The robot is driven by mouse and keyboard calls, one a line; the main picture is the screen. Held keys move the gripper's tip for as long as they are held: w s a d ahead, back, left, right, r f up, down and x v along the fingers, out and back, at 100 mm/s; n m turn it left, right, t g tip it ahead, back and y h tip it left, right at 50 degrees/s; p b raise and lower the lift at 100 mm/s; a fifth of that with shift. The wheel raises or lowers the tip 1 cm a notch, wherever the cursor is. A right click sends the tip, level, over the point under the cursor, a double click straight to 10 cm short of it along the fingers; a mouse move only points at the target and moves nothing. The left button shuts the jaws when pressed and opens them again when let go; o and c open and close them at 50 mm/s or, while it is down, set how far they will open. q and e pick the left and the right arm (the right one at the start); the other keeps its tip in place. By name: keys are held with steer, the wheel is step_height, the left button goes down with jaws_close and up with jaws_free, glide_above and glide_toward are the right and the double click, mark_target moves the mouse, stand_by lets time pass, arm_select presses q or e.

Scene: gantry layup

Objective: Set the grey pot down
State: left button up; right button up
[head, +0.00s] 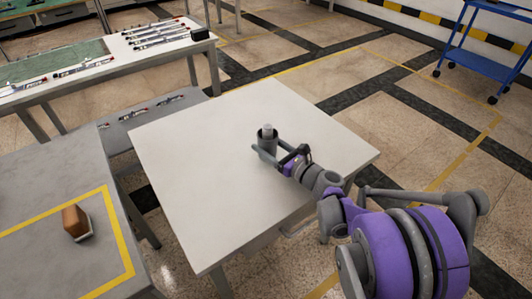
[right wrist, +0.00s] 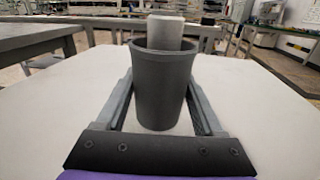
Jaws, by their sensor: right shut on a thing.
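The grey pot (head: 268,143) is a dark grey, upright, open-topped cup at the white table (head: 200,150), right of the table's middle. In the right wrist view the pot (right wrist: 163,90) stands between the two fingers, with a light grey cylinder (right wrist: 165,32) rising above its rim. My right gripper (head: 272,153) is shut on the pot from its near right side. The pot's base looks at or very close to the tabletop; I cannot tell whether it touches. My left gripper is not in view.
The white tabletop around the pot is bare. A bench with several tools (head: 160,32) stands behind, and a blue cart (head: 485,62) at the far right.

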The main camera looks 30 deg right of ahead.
steer(key=shift+f+b, duration=0.35)
steer(key=shift+f, duration=1.05)
steer(key=shift+f, duration=0.1)
steer(key=o, duration=1.3)
steer(key=shift+s+d, duration=0.1)
steer(key=shift+s, duration=0.1)
steer(key=p+v, duration=0.1)
steer(key=v, duration=1)
steer(key=shift+s+d, duration=0.1)
steer(key=shift+s, duration=0.25)
